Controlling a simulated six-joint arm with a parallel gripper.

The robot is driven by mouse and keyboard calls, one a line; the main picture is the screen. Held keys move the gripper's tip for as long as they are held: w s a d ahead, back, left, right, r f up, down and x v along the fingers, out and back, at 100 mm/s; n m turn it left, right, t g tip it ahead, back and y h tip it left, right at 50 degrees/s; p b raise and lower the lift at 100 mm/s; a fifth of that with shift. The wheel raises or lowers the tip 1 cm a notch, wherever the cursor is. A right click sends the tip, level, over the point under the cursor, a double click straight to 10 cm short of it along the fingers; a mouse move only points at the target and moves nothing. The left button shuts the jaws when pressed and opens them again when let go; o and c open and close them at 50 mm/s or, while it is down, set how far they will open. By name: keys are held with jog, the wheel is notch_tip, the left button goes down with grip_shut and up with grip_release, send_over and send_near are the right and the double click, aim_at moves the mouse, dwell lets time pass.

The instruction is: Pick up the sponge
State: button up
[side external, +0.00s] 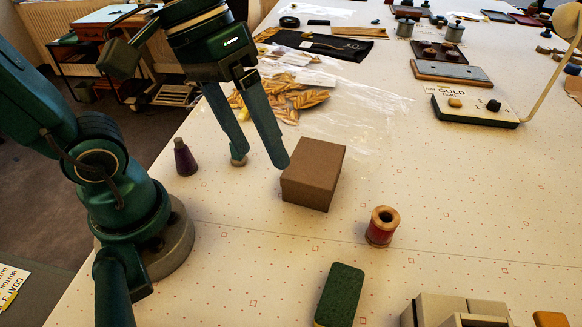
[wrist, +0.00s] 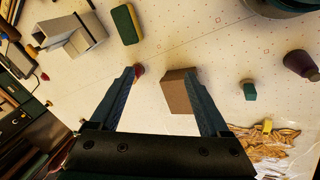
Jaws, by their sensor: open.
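The sponge (side external: 340,295) lies flat on the table at the bottom centre of the side view, green on top with a yellow edge. It also shows at the top of the wrist view (wrist: 126,23), green with a yellow border. My gripper (side external: 262,160) is open and empty above the table, beside the brown box and well apart from the sponge. Its two fingers spread wide in the wrist view (wrist: 165,73), with the sponge beyond their tips.
A brown box (side external: 313,173) stands close to my fingers. A red thread spool (side external: 382,227) stands between box and sponge. A purple cone-shaped thing (side external: 185,158) stands near my base. Grey metal blocks (side external: 455,310) sit right of the sponge. The table's middle right is clear.

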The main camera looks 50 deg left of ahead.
jog(key=w+d+n+g+h, duration=0.2)
jog(key=w+d+g+h, duration=0.1)
jog(key=d+g, duration=0.25)
jog(key=n+g+h, duration=0.3)
jog(key=g, duration=0.2)
send_over(340, 281)
jog(key=w+a, duration=0.1)
jog(key=a, duration=0.1)
jog(key=f, duration=1.2)
jog(key=shift+w+d+f, duration=0.15)
jog(key=shift+w+f, duration=0.05)
jog(key=shift+f, duration=0.55)
notch_tip(340, 281, down, 3)
jog(key=shift+s+d+f+m, duration=0.1)
jog(key=shift+d+m, duration=0.05)
jog(key=shift+m, duration=0.15)
jog(key=shift+s+d+f, duration=0.2)
jog(key=shift+s+d, duration=0.25)
jog(key=shift+d, duration=0.05)
jog(key=shift+s+d+f, duration=0.3)
jog(key=shift+d, duration=0.1)
jog(key=c, duration=1)
